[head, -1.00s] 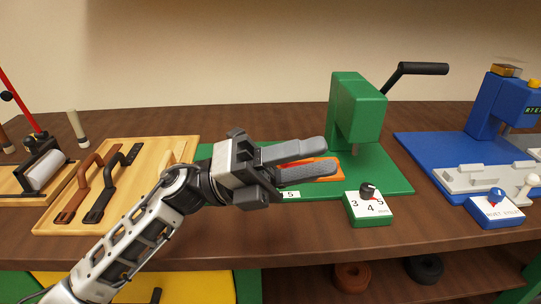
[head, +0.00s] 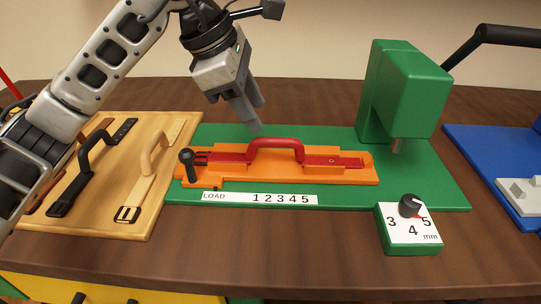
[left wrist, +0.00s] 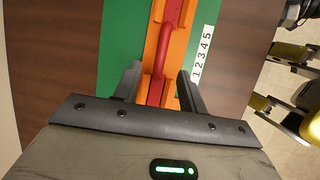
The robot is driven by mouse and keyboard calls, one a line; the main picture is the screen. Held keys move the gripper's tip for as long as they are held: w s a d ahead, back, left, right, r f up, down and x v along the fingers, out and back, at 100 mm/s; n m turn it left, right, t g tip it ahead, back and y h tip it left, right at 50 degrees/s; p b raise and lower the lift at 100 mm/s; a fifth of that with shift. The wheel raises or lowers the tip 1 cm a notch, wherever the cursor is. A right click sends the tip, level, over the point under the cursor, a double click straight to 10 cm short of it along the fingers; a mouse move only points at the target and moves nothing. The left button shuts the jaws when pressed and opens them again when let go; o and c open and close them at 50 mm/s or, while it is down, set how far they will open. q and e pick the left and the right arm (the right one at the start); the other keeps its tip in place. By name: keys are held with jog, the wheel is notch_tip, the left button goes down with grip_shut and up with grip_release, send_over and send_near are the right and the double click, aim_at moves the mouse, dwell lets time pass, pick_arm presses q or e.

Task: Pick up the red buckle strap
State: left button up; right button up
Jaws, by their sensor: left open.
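The red buckle strap (head: 232,158) lies in a long orange holder (head: 276,177) on the green base plate (head: 430,183) in the head view. Its red arched handle (head: 276,143) stands up at the middle. My left gripper (head: 252,115) points down just above and behind the handle, open and empty. In the left wrist view the open fingers (left wrist: 157,85) stand either side of the red strap (left wrist: 157,88) as seen from above; contact is not visible. My right gripper is in neither view.
A green press (head: 408,90) stands behind right. A dial box (head: 409,229) marked in mm sits at the front right. A blue base (head: 490,165) is at the far right.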

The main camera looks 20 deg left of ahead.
aim_at(273, 139)
pick_arm(q)
jog(key=x, duration=0.9)
jog(key=shift+d, duration=0.15)
jog(key=shift+r, duration=0.1)
grip_shut()
